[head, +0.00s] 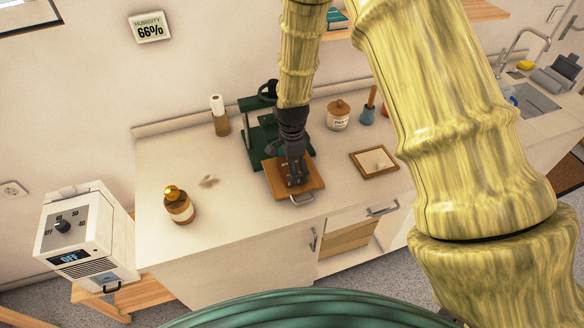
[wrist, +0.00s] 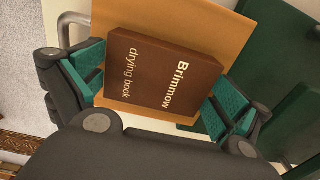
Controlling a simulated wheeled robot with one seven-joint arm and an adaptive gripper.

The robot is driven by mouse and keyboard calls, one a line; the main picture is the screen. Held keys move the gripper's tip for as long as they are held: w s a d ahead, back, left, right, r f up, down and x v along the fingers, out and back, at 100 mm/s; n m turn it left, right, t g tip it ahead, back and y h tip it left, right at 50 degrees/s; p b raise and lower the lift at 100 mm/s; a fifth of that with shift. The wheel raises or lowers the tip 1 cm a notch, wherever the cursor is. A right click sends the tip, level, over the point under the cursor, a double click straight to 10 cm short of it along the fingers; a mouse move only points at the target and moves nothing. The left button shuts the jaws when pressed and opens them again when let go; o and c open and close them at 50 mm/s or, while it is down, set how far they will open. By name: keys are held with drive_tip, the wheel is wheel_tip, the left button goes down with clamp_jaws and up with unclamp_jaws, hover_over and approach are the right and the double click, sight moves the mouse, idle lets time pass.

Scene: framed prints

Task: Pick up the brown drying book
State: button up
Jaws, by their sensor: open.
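The brown drying book (wrist: 160,72), lettered "Brimmow drying book", lies on an orange-brown wooden board (wrist: 222,37) in the wrist view. My gripper (wrist: 155,90) is open, with one teal-padded finger on each side of the book. The left finger looks slightly apart from the book; the right one is close to its edge, and I cannot tell whether it touches. In the head view my gripper (head: 296,178) points down over the board (head: 313,179), and it mostly hides the book.
A green press (head: 256,135) stands right behind the board. A brown bottle (head: 179,205) stands left. The counter between bottle and board is mostly clear.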

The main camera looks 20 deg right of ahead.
drive_tip(key=c, duration=0.9)
drive_tip(key=shift+r, duration=0.1)
